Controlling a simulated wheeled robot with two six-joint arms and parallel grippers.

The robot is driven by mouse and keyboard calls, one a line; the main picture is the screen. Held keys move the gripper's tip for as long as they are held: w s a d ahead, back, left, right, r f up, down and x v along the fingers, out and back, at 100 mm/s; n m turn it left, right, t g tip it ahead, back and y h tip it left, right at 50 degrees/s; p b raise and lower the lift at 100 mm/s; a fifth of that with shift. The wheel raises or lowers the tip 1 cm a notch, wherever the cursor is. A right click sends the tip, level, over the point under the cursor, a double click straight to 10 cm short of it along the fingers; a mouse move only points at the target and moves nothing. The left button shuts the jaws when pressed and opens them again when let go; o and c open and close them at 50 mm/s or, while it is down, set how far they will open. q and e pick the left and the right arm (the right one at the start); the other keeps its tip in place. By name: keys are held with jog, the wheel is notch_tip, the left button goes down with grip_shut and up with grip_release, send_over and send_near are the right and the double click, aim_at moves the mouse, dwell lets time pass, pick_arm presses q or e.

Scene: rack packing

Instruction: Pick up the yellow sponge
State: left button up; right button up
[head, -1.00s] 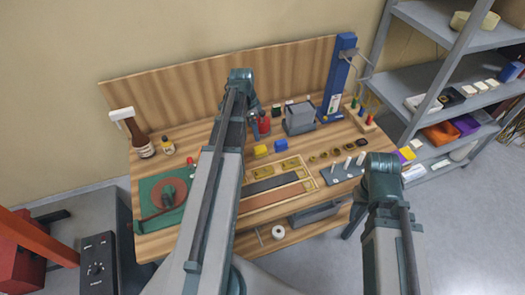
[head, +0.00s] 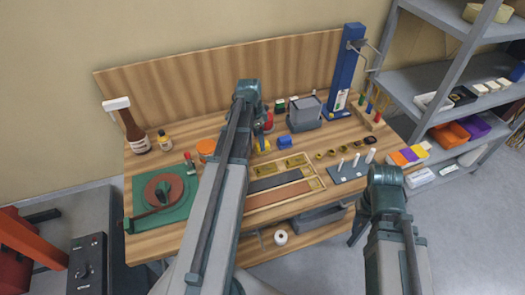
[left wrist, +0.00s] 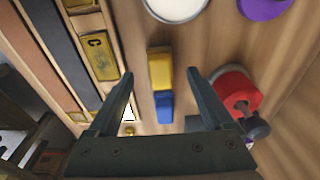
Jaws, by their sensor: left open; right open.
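The yellow sponge (left wrist: 160,66) is a small block lying on the wooden bench, end to end with a blue block (left wrist: 164,106). In the left wrist view it lies between the fingertip lines of my left gripper (left wrist: 159,77), which is open and empty. I cannot tell how high the fingers are above it. In the head view the sponge (head: 263,146) is partly covered by my left arm, left of the blue block (head: 284,142). My right gripper (head: 358,224) is small and dark near the bench's front right edge, mostly hidden by my right arm.
A red round object (left wrist: 238,88) stands close to the right finger. A tray (head: 318,181) with brass plates and dark strips lies in front of the sponge. A grey box (head: 304,113) and blue post (head: 346,72) stand behind. Pegs (head: 355,163) stand to the right.

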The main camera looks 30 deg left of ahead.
pick_arm(q)
jog(key=shift+w+d+f+b, duration=0.15)
jog(key=shift+w+f+b, duration=0.05)
jog(key=shift+f+b, duration=0.65)
jog(key=shift+w+d+f+b, duration=0.15)
jog(key=shift+d+f+b, duration=0.05)
jog(key=shift+f+b, duration=0.65)
jog(key=shift+w+d+f+b, duration=0.15)
jog(key=shift+w+f+b, duration=0.05)
jog(key=shift+f+b, duration=0.65)
grip_shut()
